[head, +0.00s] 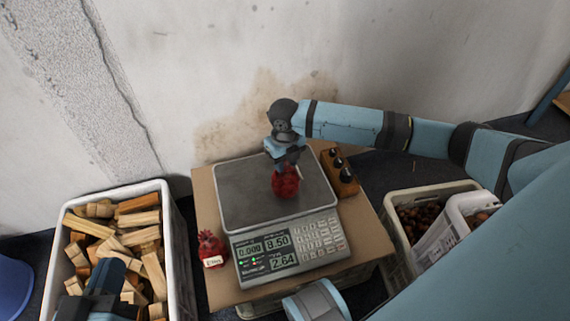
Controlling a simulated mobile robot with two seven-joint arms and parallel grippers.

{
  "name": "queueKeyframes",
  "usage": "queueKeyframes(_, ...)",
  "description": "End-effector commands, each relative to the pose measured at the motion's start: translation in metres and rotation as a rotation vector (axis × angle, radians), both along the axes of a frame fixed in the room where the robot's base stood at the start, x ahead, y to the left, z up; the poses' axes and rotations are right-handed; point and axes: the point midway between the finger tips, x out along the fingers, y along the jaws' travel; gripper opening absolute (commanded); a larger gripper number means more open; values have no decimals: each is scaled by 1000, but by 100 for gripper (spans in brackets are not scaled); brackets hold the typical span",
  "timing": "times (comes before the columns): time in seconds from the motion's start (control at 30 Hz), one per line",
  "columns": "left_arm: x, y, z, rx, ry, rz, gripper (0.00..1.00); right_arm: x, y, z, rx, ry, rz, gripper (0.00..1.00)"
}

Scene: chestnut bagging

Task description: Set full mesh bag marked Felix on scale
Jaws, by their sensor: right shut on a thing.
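A red mesh bag (285,184) hangs from my right gripper (285,163), which is shut on its top. The bag is over the scale's square metal plate (240,196), a little right of its middle. I cannot tell whether it touches the plate, and I see no name on it. The scale's display (265,251) seems to show 0.000, 8.50 and 2.64. A dark blue part of my left arm shows at the lower left, in front of the wood crate. I cannot make out the left gripper's fingers there.
A second red mesh bag (209,245) with a white tag stands left of the scale on the cardboard-topped stand (205,207). A wooden block with black knobs (340,173) is right of the plate. A white crate of firewood (175,230) and a crate of chestnuts (392,220) flank the stand.

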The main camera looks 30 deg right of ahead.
Motion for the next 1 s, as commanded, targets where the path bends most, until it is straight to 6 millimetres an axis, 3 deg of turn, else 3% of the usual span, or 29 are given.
queueKeyframes(0.4,0,0,2,-1,-1,0,0,1,0,-4,1,-2,0,0)
queueKeyframes(0.43,0,0,1,-1,-1,0,0,0,0,-4,1,-1,0,41)
queueKeyframes(0.5,0,0,1,-1,-1,0,0,0,0,-4,1,-1,0,57)
queueKeyframes(0.53,0,0,1,-1,-1,0,0,0,0,-4,1,-1,0,60)
queueKeyframes(0.83,0,0,-1,0,1,0,0,0,0,-3,1,-2,0,60)
queueKeyframes(1.0,0,1,18,-20,-34,13,0,1,0,24,1,-4,0,60)
